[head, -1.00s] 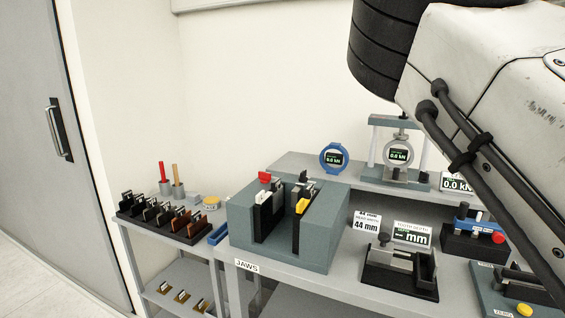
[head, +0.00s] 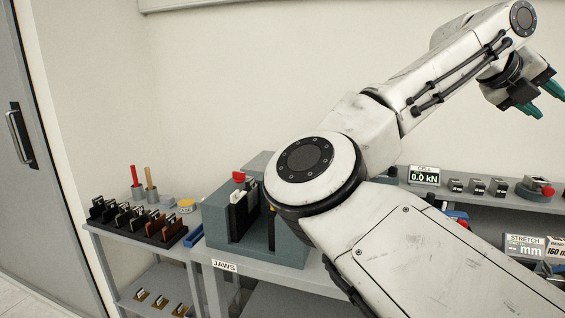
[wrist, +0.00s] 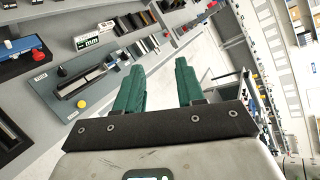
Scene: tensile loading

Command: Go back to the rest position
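My gripper (head: 541,97) is at the upper right of the head view, raised above the bench shelf and clear of everything. Its teal fingers also show in the wrist view (wrist: 160,88), spread apart with nothing between them. Through the gap the wrist view shows pale floor. My arm crosses the middle and right of the head view and hides much of the bench.
The jaws block (head: 222,222) stands on the bench's left end. A rack of dark and brown pieces (head: 128,222) sits on a cart to its left. The load readout (head: 424,175) shows 0.0 kN. A fixture with a yellow knob (wrist: 82,104) shows in the wrist view.

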